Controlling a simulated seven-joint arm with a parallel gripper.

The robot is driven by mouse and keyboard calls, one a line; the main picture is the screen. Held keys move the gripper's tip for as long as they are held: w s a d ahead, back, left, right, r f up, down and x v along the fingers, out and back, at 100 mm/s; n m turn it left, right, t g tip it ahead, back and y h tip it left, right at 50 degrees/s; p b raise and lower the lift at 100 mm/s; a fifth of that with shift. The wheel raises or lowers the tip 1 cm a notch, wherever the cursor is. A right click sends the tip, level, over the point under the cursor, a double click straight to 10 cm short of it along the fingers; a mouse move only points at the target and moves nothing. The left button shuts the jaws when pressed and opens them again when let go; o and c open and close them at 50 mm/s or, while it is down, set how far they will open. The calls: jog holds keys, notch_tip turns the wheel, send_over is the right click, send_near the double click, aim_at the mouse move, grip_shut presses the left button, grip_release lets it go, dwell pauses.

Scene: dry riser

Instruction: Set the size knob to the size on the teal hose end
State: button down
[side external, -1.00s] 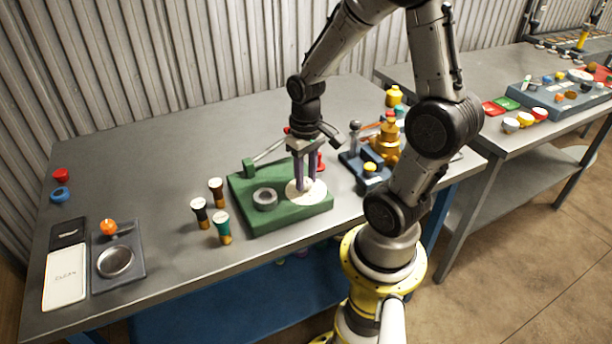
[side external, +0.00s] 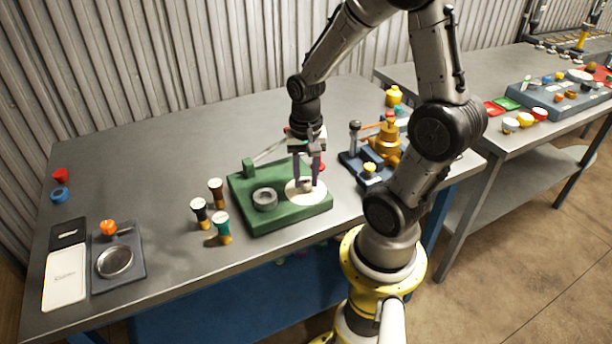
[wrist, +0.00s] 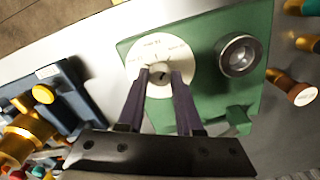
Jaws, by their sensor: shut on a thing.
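The size knob (wrist: 160,76) is a small grey knob at the centre of a white dial (wrist: 150,50) on the green block (side external: 250,215). My gripper (side external: 307,184) points down over the dial, and its two purple fingers are shut on the knob. The knob has a dark pointer mark. The dial print is too small to read surely. The teal hose end (side external: 221,227) stands upright on the table left of the block, with a white top and a brass base. Its size marking cannot be read here.
A black hose end (side external: 199,212) and a brown hose end (side external: 216,191) stand near the teal one. The green block also carries a grey ring socket (side external: 265,199). A blue fixture with brass parts (side external: 386,145) stands close on the right. The table's left rear is clear.

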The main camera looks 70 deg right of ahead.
aim_at(306, 181)
dwell(0.5)
jog(key=c, duration=0.6)
grip_release()
jog(key=shift+r, duration=0.1)
notch_tip(306, 181, up, 14)
jog(key=shift+f, duration=0.15)
